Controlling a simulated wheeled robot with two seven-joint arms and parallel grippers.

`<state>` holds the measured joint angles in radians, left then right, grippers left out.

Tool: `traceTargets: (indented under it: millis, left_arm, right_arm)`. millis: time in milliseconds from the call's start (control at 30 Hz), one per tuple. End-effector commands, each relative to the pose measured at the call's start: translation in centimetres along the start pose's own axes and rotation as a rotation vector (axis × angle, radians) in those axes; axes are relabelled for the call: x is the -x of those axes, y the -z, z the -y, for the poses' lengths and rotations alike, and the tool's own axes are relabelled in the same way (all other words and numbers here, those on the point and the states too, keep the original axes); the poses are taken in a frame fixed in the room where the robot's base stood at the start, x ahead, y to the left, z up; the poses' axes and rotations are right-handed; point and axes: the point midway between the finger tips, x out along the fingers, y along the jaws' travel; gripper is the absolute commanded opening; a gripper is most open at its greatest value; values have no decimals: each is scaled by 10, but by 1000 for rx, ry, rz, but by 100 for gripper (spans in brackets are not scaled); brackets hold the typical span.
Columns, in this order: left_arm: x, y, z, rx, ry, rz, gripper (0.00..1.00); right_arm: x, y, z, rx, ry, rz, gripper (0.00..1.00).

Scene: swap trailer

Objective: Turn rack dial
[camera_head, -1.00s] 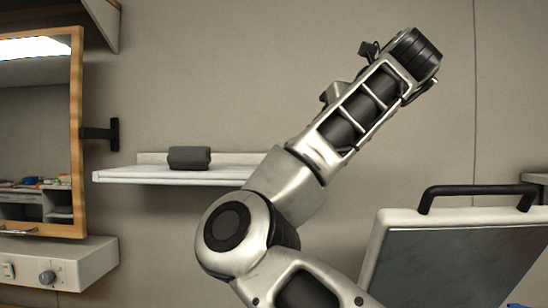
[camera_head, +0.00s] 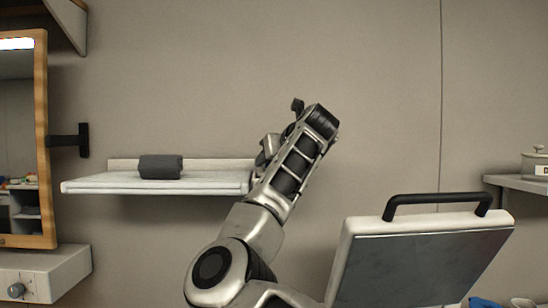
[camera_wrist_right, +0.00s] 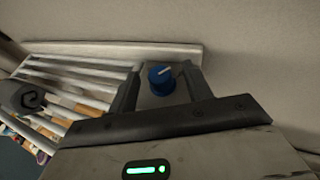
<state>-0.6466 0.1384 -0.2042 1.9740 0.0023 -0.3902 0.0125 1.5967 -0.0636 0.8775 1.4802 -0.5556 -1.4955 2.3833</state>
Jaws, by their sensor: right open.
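The blue rack dial (camera_wrist_right: 161,78) with a pale pointer mark shows in the right wrist view, on a grey block at the right end of the slatted rack. My right gripper (camera_wrist_right: 163,68) is open, with one dark finger on each side of the dial. I cannot tell whether either finger touches it. In the head view the white wall rack (camera_head: 100,186) stands left of centre, and my right arm covers its right end, so the dial is hidden there. My right gripper's fingers are also hidden in that view. My left gripper is out of view.
A dark rolled towel (camera_head: 160,167) lies on the rack. A grey panel (camera_head: 415,268) with a black handle (camera_head: 437,199) stands at right. A pot (camera_head: 535,164) sits on a far-right shelf. A wood-framed mirror (camera_head: 42,150) and a box with a grey knob (camera_head: 16,290) are at left.

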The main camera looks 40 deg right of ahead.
Motion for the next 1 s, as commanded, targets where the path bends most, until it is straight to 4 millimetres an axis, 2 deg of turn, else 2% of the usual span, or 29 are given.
traceTargets:
  millis: [267,300,433,467,767,1000]
  left_arm:
    - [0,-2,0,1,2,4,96]
    - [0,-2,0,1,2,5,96]
    - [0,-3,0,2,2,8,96]
    - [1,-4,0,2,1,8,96]
    - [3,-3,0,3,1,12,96]
    - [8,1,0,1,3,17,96]
  right_arm:
    - [-2,0,0,0,0,0,50]
    - [-2,0,0,0,0,0,47]
    - [-2,0,0,0,0,0,11]
    - [-2,0,0,0,0,0,6]
    - [-1,-1,1,8,-19,0,6]
    - [0,-3,4,48,-122,1,6]
